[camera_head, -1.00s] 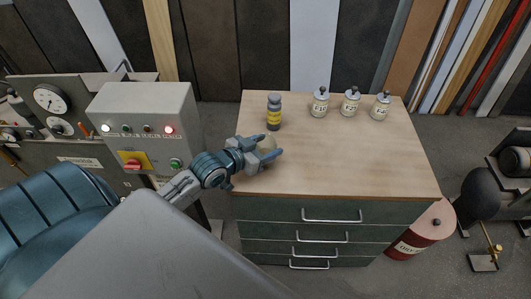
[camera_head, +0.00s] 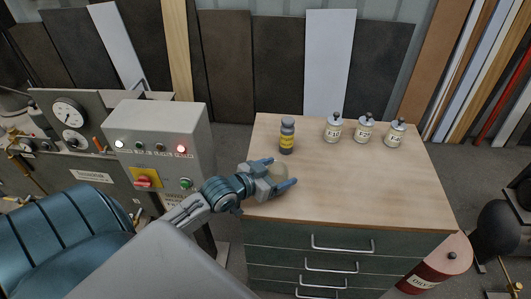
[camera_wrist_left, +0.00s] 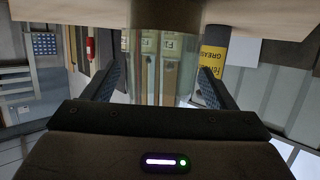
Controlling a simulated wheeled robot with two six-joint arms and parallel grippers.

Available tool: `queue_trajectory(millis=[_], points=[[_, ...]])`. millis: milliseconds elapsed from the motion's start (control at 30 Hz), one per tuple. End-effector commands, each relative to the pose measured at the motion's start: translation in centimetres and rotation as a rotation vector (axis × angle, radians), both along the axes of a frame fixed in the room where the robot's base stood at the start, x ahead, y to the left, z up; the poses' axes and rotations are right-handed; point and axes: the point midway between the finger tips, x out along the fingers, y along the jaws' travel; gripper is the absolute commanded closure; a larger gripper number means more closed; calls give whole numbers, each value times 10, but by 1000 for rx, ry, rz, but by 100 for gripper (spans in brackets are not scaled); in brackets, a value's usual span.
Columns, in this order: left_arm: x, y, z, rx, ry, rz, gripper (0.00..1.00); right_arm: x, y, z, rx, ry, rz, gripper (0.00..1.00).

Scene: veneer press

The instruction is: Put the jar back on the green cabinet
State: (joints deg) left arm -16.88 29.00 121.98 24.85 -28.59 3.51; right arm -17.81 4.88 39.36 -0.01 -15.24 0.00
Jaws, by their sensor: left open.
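The clear glass jar (camera_head: 281,170) stands on the wooden top of the green cabinet (camera_head: 345,185), near its left edge. My left gripper (camera_head: 279,173) reaches in from the left at the jar, with one finger on each side of it. In the left wrist view the jar (camera_wrist_left: 160,65) shows between the two spread fingers (camera_wrist_left: 163,80), with a gap visible beside the glass. The left gripper is open. The fingers hide part of the jar in the head view. My right gripper is not in view.
A grey container with a yellow band (camera_head: 287,136) stands behind the jar. Labelled jars (camera_head: 364,129) stand at the back right. The top's middle and front right are clear. A control box (camera_head: 160,150) is at the left, a red drum (camera_head: 436,265) at the right.

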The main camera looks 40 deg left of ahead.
Motion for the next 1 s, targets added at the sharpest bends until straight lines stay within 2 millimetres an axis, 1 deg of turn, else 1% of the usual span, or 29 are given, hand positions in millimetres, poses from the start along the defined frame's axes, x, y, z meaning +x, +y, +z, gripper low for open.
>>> queue_trajectory(millis=[200,367,600,700,800,1000], points=[[-28,7,9,7,4,-5,21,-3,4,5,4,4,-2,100],[-54,13,19,7,6,-4,21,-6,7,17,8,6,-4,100],[-87,20,32,5,5,-6,21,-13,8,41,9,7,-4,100],[-94,23,35,3,1,4,21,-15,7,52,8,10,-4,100],[-101,25,36,1,1,3,21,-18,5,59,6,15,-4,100],[-110,26,36,0,2,-1,21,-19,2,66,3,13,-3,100]])
